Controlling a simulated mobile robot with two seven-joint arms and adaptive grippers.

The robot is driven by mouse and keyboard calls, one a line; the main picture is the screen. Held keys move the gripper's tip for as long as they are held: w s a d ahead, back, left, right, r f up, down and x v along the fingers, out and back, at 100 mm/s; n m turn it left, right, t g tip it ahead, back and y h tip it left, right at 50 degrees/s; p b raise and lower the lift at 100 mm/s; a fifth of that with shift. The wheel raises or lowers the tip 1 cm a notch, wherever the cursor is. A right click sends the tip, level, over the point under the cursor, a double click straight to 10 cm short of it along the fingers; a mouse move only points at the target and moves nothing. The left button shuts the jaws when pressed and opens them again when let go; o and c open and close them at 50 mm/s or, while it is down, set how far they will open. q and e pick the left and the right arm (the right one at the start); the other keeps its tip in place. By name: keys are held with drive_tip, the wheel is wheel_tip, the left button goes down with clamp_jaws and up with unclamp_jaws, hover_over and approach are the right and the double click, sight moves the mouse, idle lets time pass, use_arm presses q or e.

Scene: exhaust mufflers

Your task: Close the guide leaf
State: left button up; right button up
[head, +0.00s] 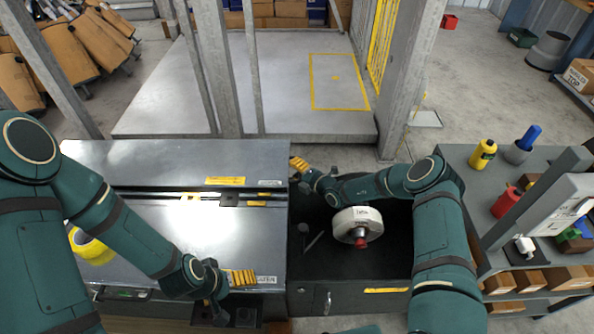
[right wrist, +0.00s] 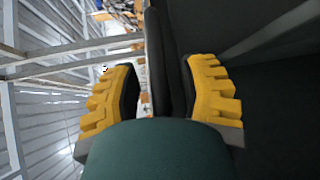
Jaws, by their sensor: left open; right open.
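A broad grey metal panel (head: 130,160) with yellow and white labels lies at the back of the bench, behind a narrow seam. A second flat metal surface (head: 150,220) lies in front of it. I cannot tell for sure which part is the guide leaf. My right gripper (head: 299,163) is at the panel's back right corner. In the right wrist view its yellow fingers (right wrist: 160,95) are apart, with a thin dark edge (right wrist: 170,60) showing between them; contact is unclear. My left gripper (head: 242,278) is open and empty over the front right of the metal surface.
A white drum with a red end (head: 356,225) sits in the dark bay on the right, under my right arm. A side table (head: 455,160) holds a yellow bottle (head: 483,153) and other items. Grey posts (head: 218,70) and a low platform (head: 290,80) stand behind.

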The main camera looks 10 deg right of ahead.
clamp_jaws()
drive_tip(key=shift+d+f+n+t+b, duration=0.3)
drive_tip(key=shift+f+t+b, duration=0.2)
drive_tip(key=shift+f+b, duration=0.4)
unclamp_jaws()
drive_tip(key=shift+d, duration=0.1)
drive_tip(key=shift+s, duration=0.1)
